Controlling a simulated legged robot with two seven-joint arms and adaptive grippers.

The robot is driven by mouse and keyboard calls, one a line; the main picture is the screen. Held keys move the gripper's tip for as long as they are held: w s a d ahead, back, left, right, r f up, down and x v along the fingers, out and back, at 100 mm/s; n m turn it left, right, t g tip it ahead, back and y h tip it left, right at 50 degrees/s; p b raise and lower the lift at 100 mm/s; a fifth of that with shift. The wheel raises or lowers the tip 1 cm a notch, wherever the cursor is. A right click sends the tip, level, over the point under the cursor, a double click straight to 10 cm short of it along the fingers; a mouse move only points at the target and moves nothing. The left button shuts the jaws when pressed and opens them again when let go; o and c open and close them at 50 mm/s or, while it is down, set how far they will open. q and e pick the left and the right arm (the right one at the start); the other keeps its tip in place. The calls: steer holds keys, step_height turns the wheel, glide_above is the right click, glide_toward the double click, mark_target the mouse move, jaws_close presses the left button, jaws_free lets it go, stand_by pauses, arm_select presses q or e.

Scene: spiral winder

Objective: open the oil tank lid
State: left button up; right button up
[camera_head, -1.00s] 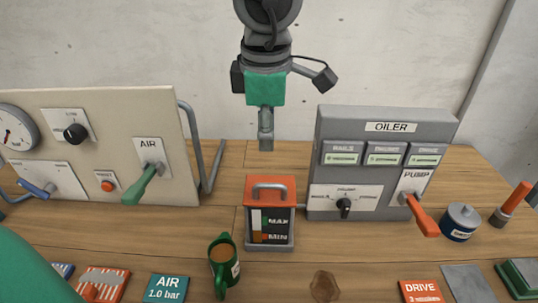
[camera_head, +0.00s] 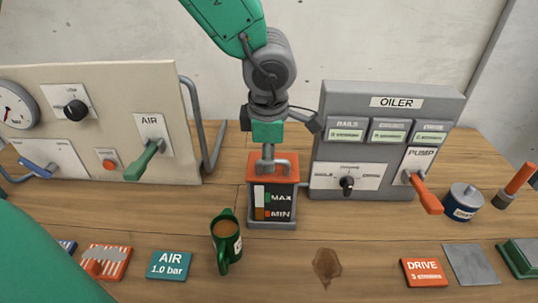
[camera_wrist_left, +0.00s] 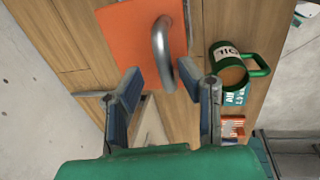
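The oil tank (camera_head: 272,208) stands on the wooden bench, a grey box with a MAX/MIN sight window. Its orange lid (camera_head: 259,166) is on top, closed, with a grey arched handle (camera_head: 285,168). In the left wrist view the orange lid (camera_wrist_left: 133,40) and its handle (camera_wrist_left: 161,50) lie just beyond the fingertips. My left gripper (camera_head: 268,152) points down from above at the lid. In the left wrist view its two blue-grey fingers (camera_wrist_left: 170,84) are spread apart with nothing between them, the handle end just ahead. My right gripper does not show.
A green mug (camera_head: 226,239) of brown liquid stands in front and left of the tank. The grey OILER panel (camera_head: 388,140) is close on the right, the beige AIR panel (camera_head: 100,110) on the left. The bench right of the mug is mostly clear.

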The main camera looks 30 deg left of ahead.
arm_select(q)
steer(key=shift+d+r, duration=0.15)
steer(key=shift+d, duration=0.95)
jaws_close()
steer(key=shift+a, duration=0.35)
steer(key=shift+s, duration=0.1)
steer(key=shift+p, duration=0.3)
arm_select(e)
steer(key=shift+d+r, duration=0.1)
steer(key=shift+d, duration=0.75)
arm_select(q)
steer(key=shift+r, duration=0.1)
steer(key=shift+a+r+p, duration=0.1)
steer(key=shift+r+p, duration=0.05)
steer(key=shift+p, duration=0.15)
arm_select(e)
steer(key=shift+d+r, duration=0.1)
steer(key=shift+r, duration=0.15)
